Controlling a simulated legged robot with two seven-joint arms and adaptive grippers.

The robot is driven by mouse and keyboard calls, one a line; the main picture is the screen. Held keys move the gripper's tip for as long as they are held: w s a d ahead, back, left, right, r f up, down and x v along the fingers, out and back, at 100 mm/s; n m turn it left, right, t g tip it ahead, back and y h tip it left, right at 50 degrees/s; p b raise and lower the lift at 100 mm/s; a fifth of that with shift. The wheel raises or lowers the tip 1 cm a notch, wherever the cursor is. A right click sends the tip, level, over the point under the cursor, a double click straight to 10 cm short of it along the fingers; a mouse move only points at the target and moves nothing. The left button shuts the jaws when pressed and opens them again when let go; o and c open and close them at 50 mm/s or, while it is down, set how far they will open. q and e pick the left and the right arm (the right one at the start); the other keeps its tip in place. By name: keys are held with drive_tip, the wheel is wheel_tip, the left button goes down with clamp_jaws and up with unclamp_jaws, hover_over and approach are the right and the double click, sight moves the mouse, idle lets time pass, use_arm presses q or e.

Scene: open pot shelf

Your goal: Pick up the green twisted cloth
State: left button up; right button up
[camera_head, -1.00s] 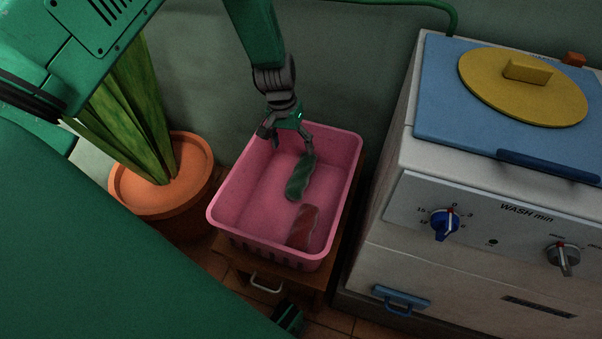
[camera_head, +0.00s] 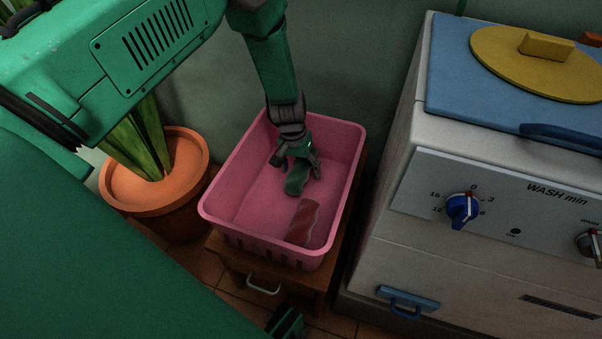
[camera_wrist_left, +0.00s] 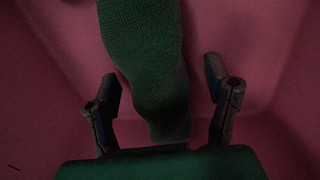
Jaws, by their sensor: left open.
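The green twisted cloth (camera_head: 297,181) lies in the pink basket (camera_head: 222,222), toward its back. My left gripper (camera_head: 295,168) is down inside the basket over the cloth and covers its far part in the head view. In the left wrist view the cloth (camera_wrist_left: 147,60) runs between the two open fingers (camera_wrist_left: 165,105), with a gap on each side. The fingers do not press on it. I cannot tell how far below the fingertips the cloth lies.
A red cloth (camera_head: 302,222) lies in the basket near its front right. The basket stands on a small wooden cabinet (camera_head: 318,283). A potted plant (camera_head: 155,195) is to the left. A white washing machine (camera_head: 400,200) with a blue lid stands close on the right.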

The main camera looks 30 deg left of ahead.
use_arm(q)
drive_tip(key=shift+d+r, duration=0.2)
drive_tip(key=shift+c, duration=0.9)
drive_tip(key=c, duration=1.2)
drive_tip(key=shift+a, duration=0.15)
drive_tip(key=shift+c, duration=0.2)
